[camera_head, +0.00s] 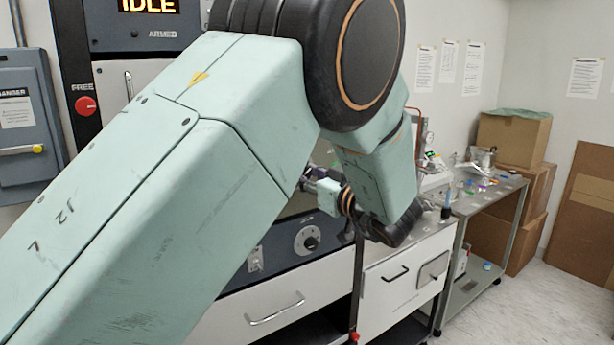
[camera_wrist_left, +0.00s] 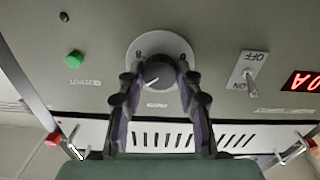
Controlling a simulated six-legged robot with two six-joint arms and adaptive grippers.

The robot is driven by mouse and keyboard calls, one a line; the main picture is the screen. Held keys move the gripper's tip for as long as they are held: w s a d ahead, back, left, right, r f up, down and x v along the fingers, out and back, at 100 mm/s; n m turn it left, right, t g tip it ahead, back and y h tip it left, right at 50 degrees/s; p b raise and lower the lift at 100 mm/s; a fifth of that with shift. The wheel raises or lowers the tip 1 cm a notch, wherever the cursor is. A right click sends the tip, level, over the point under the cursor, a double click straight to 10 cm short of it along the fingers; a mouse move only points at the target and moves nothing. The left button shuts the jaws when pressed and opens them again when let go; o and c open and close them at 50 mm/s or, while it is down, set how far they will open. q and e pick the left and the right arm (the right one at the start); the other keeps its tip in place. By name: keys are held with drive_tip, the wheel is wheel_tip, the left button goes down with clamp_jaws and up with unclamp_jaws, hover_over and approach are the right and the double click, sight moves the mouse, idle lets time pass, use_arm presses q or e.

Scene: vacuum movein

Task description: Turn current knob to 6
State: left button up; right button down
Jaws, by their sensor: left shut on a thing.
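In the wrist view, a dark round knob (camera_wrist_left: 157,73) sits on a pale round dial plate (camera_wrist_left: 162,45) on a grey panel. The plate shows upside down, with only a few marks readable at its edge. A light pointer line shows on the knob; I cannot tell which number it points to. My left gripper (camera_wrist_left: 160,85) has one finger on each side of the knob and is shut on it. In the head view my left arm covers the panel, and the gripper's fingertips and this knob are hidden. My right gripper is in neither view.
The panel carries a green button (camera_wrist_left: 75,59), a toggle switch (camera_wrist_left: 250,82) marked ON and OFF, and a red display (camera_wrist_left: 303,81). Another knob (camera_head: 307,239) is on a lower panel. A cluttered metal cart (camera_head: 487,195) and cardboard boxes (camera_head: 513,139) stand at right.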

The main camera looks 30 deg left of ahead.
use_arm(q)
drive_tip(key=shift+m, duration=0.6)
drive_tip(key=shift+f, duration=0.1)
drive_tip(key=o, duration=1.2)
drive_tip(key=shift+c, duration=0.2)
wheel_tip(320, 180, up, 10)
drive_tip(key=shift+s, duration=0.2)
